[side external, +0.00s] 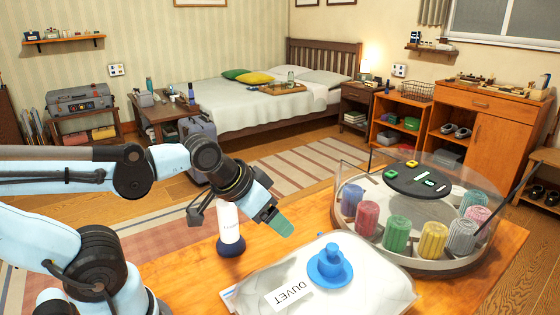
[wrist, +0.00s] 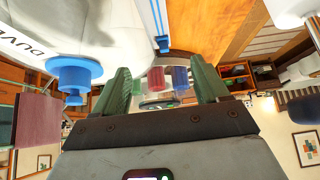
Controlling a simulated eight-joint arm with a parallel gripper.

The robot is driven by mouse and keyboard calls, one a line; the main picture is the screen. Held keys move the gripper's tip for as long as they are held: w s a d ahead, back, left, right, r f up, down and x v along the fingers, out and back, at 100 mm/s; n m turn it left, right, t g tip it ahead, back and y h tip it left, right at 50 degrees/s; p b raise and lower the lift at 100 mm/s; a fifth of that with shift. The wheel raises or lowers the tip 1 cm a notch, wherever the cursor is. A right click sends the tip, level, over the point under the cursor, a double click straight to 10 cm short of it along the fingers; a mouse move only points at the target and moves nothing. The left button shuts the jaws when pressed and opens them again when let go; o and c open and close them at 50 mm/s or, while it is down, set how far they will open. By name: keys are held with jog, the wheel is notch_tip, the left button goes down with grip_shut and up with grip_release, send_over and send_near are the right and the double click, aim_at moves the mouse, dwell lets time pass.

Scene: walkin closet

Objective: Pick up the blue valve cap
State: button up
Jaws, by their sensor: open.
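The blue valve cap (side external: 330,266), a wide round flange with a narrower knob on top, sits on a white plastic-wrapped duvet pack (side external: 385,290) on the wooden table. It also shows left of the fingers in the wrist view (wrist: 75,72), which looks upside down. My gripper (side external: 278,224) with green fingers is open and empty. It hangs above the table, left of and higher than the cap, apart from it. In the wrist view the gap between the fingers (wrist: 162,75) holds nothing; the cap is outside that gap.
A white bottle with a dark base (side external: 230,232) stands close beside my gripper on the left. A round clear-walled tray (side external: 400,262) with several coloured ribbed jars stands right of the duvet pack. Some bare table (side external: 180,275) shows at left. A bed (side external: 260,110) is behind.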

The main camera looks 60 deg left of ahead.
aim_at(326, 255)
jog(key=s+d+r+n+h, duration=0.15)
jog(key=r+n+h, duration=0.35)
jog(key=n, duration=0.7)
jog(key=s+d+r+n+h, duration=0.1)
jog(key=d+r+n+h, duration=0.15)
jog(key=n+h, duration=0.65)
jog(key=w+d+f+n+y, duration=0.1)
jog(key=f, duration=0.1)
jog(key=w+d+f+n+y, duration=0.1)
jog(key=d+f, duration=0.1)
jog(key=w+d+f+n, duration=0.1)
jog(key=f, duration=0.2)
jog(key=shift+w+d+n+y, duration=0.35)
jog(key=shift+d+n+y, duration=0.05)
jog(key=shift+w+d+f, duration=0.25)
jog(key=shift+d+f, duration=0.2)
jog(key=shift+d, duration=0.05)
jog(key=shift+w+d+f, duration=0.2)
jog(key=shift+d+f, duration=0.25)
jog(key=shift+d, duration=0.05)
jog(key=shift+x, duration=1.25)
